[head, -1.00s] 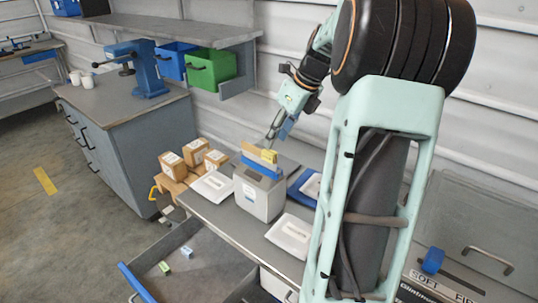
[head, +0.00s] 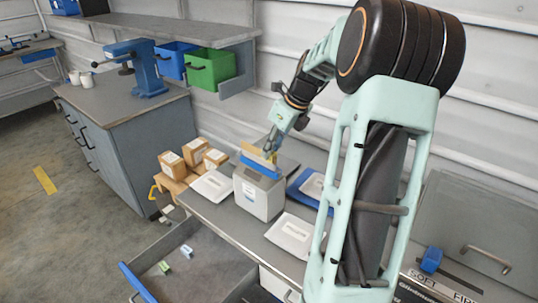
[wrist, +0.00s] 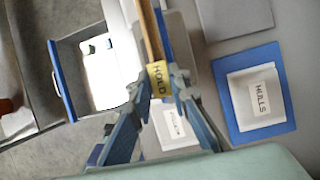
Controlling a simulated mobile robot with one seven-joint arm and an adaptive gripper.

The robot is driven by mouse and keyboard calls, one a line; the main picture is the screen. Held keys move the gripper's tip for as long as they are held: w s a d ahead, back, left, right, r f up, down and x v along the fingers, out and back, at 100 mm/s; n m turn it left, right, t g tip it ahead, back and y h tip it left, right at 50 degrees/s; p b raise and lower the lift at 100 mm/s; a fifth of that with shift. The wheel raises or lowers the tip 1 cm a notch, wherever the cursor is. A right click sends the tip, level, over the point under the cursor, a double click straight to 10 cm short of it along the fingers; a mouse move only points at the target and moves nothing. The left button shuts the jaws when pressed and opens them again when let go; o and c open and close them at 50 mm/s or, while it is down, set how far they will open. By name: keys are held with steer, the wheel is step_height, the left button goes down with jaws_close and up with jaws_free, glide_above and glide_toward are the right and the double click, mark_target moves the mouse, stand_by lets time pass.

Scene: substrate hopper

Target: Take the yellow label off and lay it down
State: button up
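The yellow label (wrist: 160,80) reads HOLD in the wrist view. It sits over the end of a thin tan board (wrist: 151,35) on top of the substrate hopper. In the head view the hopper (head: 258,195) is a grey box with a blue rim, and the board (head: 254,158) stands along its top. My gripper (wrist: 159,88) has one fingertip close on each side of the label; it also shows above the hopper in the head view (head: 271,150). I cannot tell whether the fingers press on the label. In the head view the fingers largely cover the label.
A blue tray (wrist: 224,115) with a packet marked HULLS lies right of the hopper in the wrist view. White packets (head: 290,237) (head: 212,187) flank the hopper on the bench. Several small cartons (head: 173,164) stand left. An open drawer (head: 205,270) holds two small items.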

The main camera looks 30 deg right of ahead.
steer(key=shift+r, duration=0.2)
steer(key=shift+c, duration=0.2)
steer(key=shift+r, duration=0.3)
step_height(320, 180, up, 2)
steer(key=shift+r, duration=0.1)
steer(key=s+a+r+b, duration=0.2)
steer(key=s+a+r, duration=0.7)
steer(key=a+r, duration=0.15)
step_height(320, 180, up, 6)
steer(key=p, duration=0.7)
steer(key=shift+r, duration=0.2)
steer(key=shift+a+f, duration=0.1)
steer(key=shift+f, duration=0.05)
